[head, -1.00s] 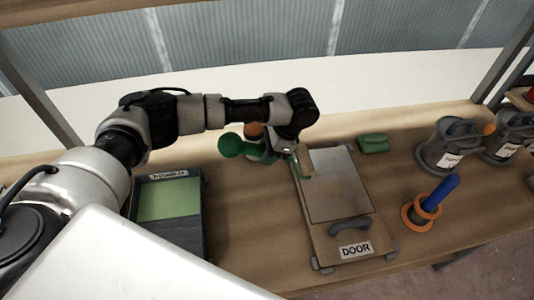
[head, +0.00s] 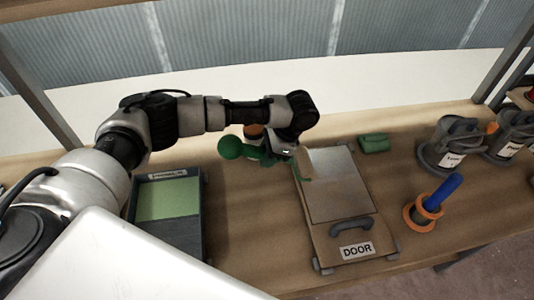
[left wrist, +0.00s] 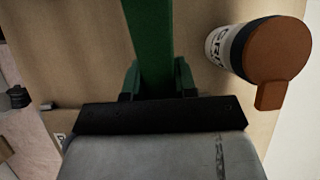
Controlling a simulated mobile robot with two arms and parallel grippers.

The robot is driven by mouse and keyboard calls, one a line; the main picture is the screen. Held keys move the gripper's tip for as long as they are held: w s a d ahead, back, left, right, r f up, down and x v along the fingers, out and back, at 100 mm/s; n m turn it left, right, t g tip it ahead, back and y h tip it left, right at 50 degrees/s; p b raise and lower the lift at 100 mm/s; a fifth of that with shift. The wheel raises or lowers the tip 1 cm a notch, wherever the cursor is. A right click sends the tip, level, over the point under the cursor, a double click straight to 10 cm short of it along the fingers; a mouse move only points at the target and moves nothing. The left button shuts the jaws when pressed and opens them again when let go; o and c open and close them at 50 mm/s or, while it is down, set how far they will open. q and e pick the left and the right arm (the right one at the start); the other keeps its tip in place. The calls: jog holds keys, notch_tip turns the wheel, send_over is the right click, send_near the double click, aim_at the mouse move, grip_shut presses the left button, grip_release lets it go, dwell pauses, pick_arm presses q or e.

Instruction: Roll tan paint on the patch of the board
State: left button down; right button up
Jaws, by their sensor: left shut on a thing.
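The board, labelled DOOR (head: 356,250), lies flat on the bench with a grey-brown patch (head: 338,188) on its upper face. A dark handle sits near its front edge. My left gripper (head: 285,146) is at the board's far left corner, shut on a green-handled tool (head: 230,147) whose round knob points left. A thin green part of the tool reaches the patch's left edge; contact and the roller's face cannot be made out. In the left wrist view the green handle (left wrist: 150,40) runs up from the gripper. My right gripper is not in view.
A dark tray (head: 206,215) with a light green inside stands left of the board. A jar with a brown lid (left wrist: 275,48) stands close beside the gripper. A green block (head: 374,143), an orange ring holder with a blue handle (head: 440,192) and grey cans (head: 452,140) stand right.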

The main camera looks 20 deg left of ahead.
aim_at(301, 161)
pick_arm(q)
jog(key=shift+f, duration=0.8)
jog(key=shift+w+d+r+b, duration=0.1)
jog(key=shift+w+d+b, duration=0.1)
jog(key=shift+w+d, duration=0.35)
jog(key=shift+w+d+f+b, duration=0.15)
jog(key=shift+w+d, duration=0.2)
jog(key=shift+d, duration=0.45)
jog(key=shift+w+d+r+b, duration=0.2)
jog(key=shift+w+d, duration=0.25)
jog(key=shift+d, duration=0.2)
jog(key=w+d+b, duration=0.2)
jog(key=d, duration=0.1)
jog(key=shift+d+f, duration=0.1)
jog(key=shift+f, duration=0.25)
jog(key=shift+w+d+r+b, duration=0.15)
jog(key=shift+w+d+b, duration=0.15)
jog(key=shift+d, duration=0.1)
